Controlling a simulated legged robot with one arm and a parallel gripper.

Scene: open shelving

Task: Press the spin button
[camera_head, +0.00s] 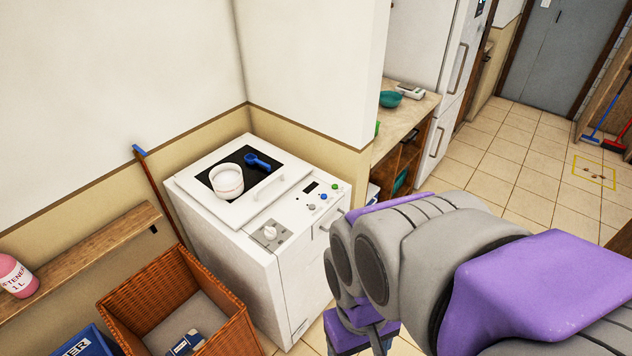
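A white top-loading washing machine (255,215) stands against the wall left of centre. On its top right is a small control panel with a dark display (311,187). Beside the display are a green button (334,187), a blue button (323,196) and a grey button (311,206). Their labels are too small to read, so I cannot tell which is the spin button. A white dial (270,232) sits nearer the front left. My grey and purple arm fills the lower right, to the right of the machine. I cannot see my gripper's fingertips.
A white tub (226,181) and blue scoop (258,161) rest on the machine's dark lid window. A wicker basket (228,300) stands close at its left. A wooden shelf (90,255) holds a pink bottle (14,276). Open tiled floor (515,160) lies to the right.

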